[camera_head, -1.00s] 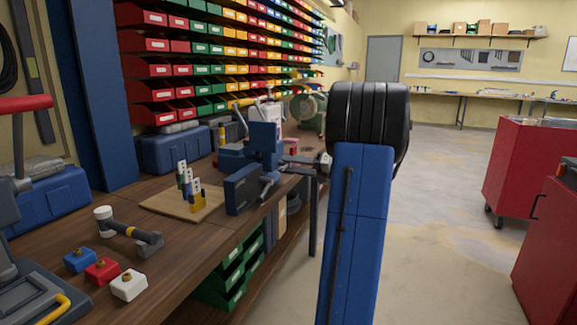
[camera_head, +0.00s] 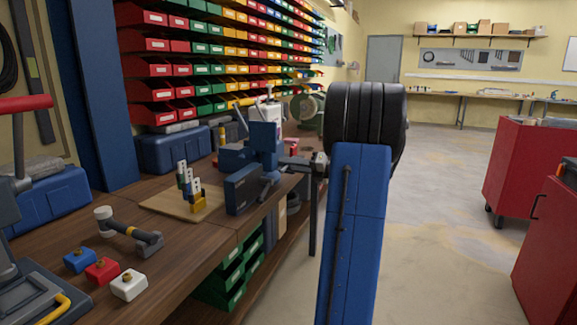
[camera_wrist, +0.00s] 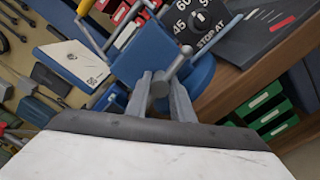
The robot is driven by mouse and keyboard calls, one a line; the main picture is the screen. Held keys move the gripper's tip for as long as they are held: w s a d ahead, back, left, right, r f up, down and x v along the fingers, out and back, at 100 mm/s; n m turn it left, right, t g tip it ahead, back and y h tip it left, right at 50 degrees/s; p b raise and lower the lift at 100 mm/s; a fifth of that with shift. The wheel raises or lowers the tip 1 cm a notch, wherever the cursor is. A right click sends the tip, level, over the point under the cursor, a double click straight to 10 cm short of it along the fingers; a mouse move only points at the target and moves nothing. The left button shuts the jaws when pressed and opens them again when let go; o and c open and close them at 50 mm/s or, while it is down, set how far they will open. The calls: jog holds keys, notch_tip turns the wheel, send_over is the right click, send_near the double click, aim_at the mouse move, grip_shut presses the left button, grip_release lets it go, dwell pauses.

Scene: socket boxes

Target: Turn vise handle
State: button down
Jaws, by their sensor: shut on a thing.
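The blue vise (camera_head: 264,142) is mounted at the bench's edge, with a large blue jaw block (camera_head: 243,189) at its front. My gripper (camera_head: 289,163) reaches it from the right in the head view. In the wrist view, the two grey fingers of my gripper (camera_wrist: 162,82) are shut around the grey vise handle (camera_wrist: 159,88). Its rounded end shows between the fingertips, and a thin bar runs up and right. The blue vise body (camera_wrist: 146,52) is just beyond. The fingers and the arm hide part of the handle.
A wooden board (camera_head: 165,203) with upright blocks, a grey-headed hammer-like tool (camera_head: 128,232) and blue, red and white boxes (camera_head: 102,271) lie on the bench (camera_head: 195,262). Green bins (camera_head: 235,275) sit below its edge. Open floor (camera_head: 450,240) lies to the right.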

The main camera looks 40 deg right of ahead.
jog(key=shift+n, duration=0.3)
jog(key=n, duration=0.3)
jog(key=shift+f+n, duration=0.1)
jog(key=shift+n, duration=0.3)
jog(key=n, duration=0.4)
jog(key=shift+n, duration=0.3)
jog(key=n, duration=1.3)
jog(key=shift+n, duration=0.3)
jog(key=n, duration=0.9)
jog(key=shift+n, duration=1.9)
